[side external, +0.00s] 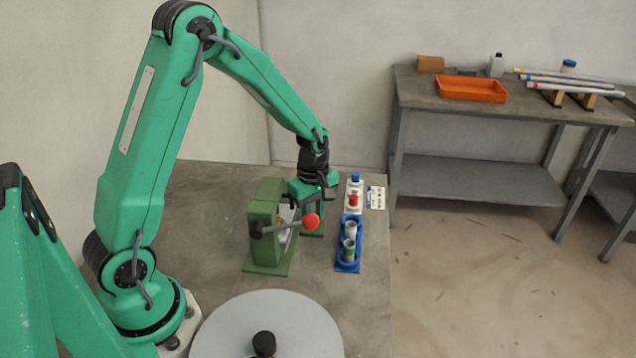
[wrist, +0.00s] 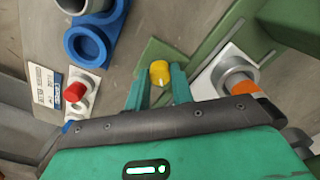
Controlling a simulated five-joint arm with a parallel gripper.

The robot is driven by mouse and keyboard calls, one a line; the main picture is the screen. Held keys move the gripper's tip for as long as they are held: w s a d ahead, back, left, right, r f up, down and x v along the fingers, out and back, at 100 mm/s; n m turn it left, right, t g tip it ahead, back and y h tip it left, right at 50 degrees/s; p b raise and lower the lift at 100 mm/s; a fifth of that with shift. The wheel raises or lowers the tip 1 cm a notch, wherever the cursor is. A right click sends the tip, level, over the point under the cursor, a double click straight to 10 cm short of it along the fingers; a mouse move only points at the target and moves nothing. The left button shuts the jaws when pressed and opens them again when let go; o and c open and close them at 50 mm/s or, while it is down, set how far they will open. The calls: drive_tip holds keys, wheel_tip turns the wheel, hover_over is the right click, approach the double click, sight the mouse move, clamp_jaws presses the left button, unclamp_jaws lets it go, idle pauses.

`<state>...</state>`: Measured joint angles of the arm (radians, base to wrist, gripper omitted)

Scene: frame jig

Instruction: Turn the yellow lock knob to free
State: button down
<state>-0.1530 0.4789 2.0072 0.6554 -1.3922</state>
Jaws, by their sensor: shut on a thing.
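The yellow lock knob (wrist: 159,71) shows in the wrist view between the tips of my gripper's two green fingers (wrist: 160,84). The fingers are shut on its sides. The knob stands over a green base plate (wrist: 150,50). In the side external view my gripper (side external: 314,215) points down behind the green frame jig (side external: 262,225), and the knob is hidden there. I cannot read the knob's turn angle or any lock mark.
A lever with a red ball (side external: 311,222) sticks out from the jig close to my gripper. A blue tray (side external: 347,266) holding grey cylinders and a white block with a red button (side external: 353,200) stand to the right. A grey round disc (side external: 290,325) is in front.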

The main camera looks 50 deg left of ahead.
drive_tip(key=shift+m, duration=0.4)
drive_tip(key=m, duration=0.4)
drive_tip(key=shift+m, duration=2)
drive_tip(key=c, duration=1.2)
unclamp_jaws()
drive_tip(key=shift+r, duration=3.95)
